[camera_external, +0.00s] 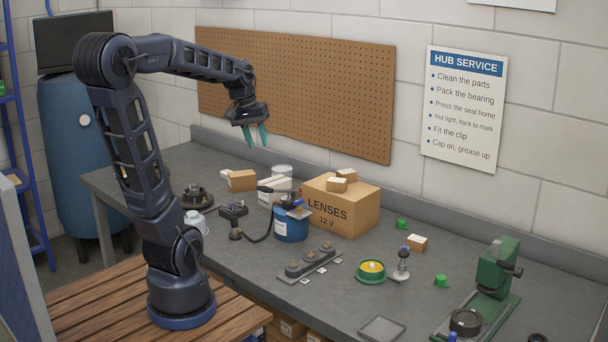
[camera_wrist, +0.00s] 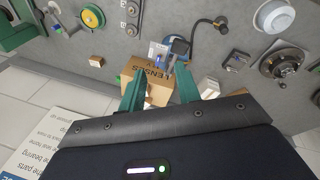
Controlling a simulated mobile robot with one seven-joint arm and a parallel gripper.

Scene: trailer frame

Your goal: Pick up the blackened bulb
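My gripper (camera_external: 256,136) is high above the back of the bench, near the pegboard, with its two teal fingers pointing down. In the wrist view my gripper (camera_wrist: 160,76) has its fingers apart with nothing held between them; the box labelled LENSES is below, seen between and beyond them. I cannot make out a clearly blackened bulb. A small upright silver-grey piece with a dark blue top (camera_external: 402,262) stands on the bench right of a green dish with a yellow centre (camera_external: 371,271); it may be a bulb, but it is too small to tell.
The LENSES carton (camera_external: 341,208) stands mid-bench with small boxes on top. A blue can (camera_external: 291,226) and a grey strip with round sockets (camera_external: 310,264) are in front. A green vise-like tool (camera_external: 496,270) stands at right.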

